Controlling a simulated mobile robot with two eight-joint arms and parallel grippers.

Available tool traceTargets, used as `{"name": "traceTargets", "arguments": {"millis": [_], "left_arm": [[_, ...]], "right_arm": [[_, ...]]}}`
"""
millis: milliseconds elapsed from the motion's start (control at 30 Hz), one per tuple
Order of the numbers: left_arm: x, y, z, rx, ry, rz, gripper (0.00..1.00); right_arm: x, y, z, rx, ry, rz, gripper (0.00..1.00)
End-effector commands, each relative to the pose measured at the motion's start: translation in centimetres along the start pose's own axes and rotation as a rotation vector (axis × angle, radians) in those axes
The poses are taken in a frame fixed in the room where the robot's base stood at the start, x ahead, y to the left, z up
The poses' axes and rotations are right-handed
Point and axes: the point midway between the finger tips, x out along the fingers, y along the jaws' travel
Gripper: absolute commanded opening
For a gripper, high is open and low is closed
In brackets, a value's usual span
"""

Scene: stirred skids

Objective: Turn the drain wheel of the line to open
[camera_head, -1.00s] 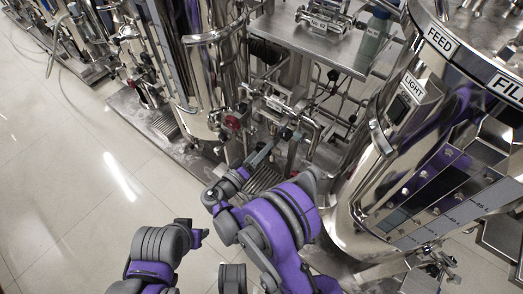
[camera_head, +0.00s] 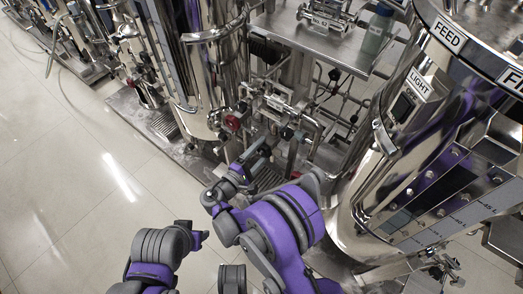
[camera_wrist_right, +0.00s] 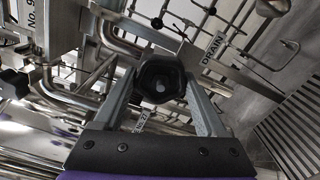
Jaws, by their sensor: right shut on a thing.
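The drain wheel (camera_wrist_right: 162,80) is a black, faceted knob in the middle of the right wrist view. A plate reading "DRAIN" (camera_wrist_right: 213,46) is just to its upper right. My right gripper (camera_wrist_right: 160,84) has one finger on each side of the wheel and is shut on it. In the head view my right gripper (camera_head: 262,148) reaches into the low piping between two steel vessels, and the wheel is too small and covered to make out there. Part of my left arm shows at the bottom of the head view; its gripper does not show clearly.
A large steel vessel (camera_head: 350,205) with "FEED" and "LIGHT" labels stands close on the right. Another vessel (camera_head: 205,80) stands behind on the left. Steel pipes (camera_wrist_right: 65,95) crowd the wheel. A slotted grate (camera_wrist_right: 295,135) lies at right. The tiled floor (camera_head: 60,190) is clear at left.

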Motion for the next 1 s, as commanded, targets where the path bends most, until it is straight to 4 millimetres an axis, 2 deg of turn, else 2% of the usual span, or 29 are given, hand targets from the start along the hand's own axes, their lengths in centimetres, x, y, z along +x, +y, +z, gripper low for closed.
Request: {"name": "traceTargets", "arguments": {"millis": [600, 1000], "left_arm": [[0.43, 0.00, 0.09, 0.000, -0.001, 0.000, 0.50], [0.52, 0.00, 0.11, 0.000, -0.001, 0.000, 0.50]], "right_arm": [[0.19, -0.04, 0.09, -0.551, -0.004, 0.003, 0.18], [0.19, -0.07, 0.13, -0.734, -0.005, 0.002, 0.18]]}}
